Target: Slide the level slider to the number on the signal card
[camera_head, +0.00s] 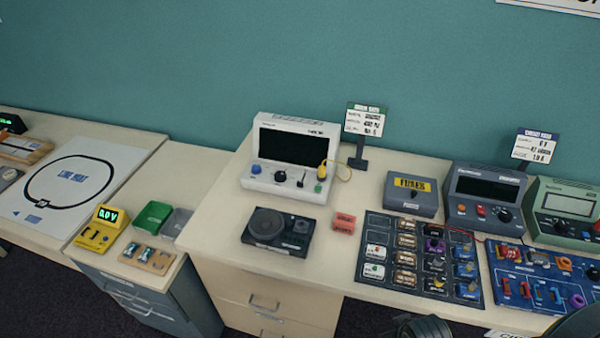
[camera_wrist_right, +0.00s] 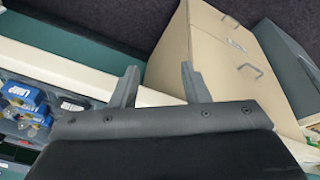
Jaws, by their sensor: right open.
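A white instrument (camera_head: 290,205) with a dark blank screen stands on the bench in the head view. Its front has a blue knob, a black knob, a small dark lever, a green button and a yellow probe on a cord. I cannot tell for sure which control is the level slider. A card with a green header (camera_head: 367,107) stands on a dark post right of the instrument; its print is too small to read. My right gripper (camera_wrist_right: 160,68) is open and empty in the right wrist view, above the bench edge and drawers. My left gripper is out of view.
A black turntable-like device (camera_head: 265,242) and a small red block (camera_head: 345,222) lie in front of the instrument. A dark component board (camera_head: 380,285), grey box labelled FUSES (camera_head: 410,207), two meters and a blue-headed card (camera_head: 536,135) crowd the right. Bare bench lies around the red block.

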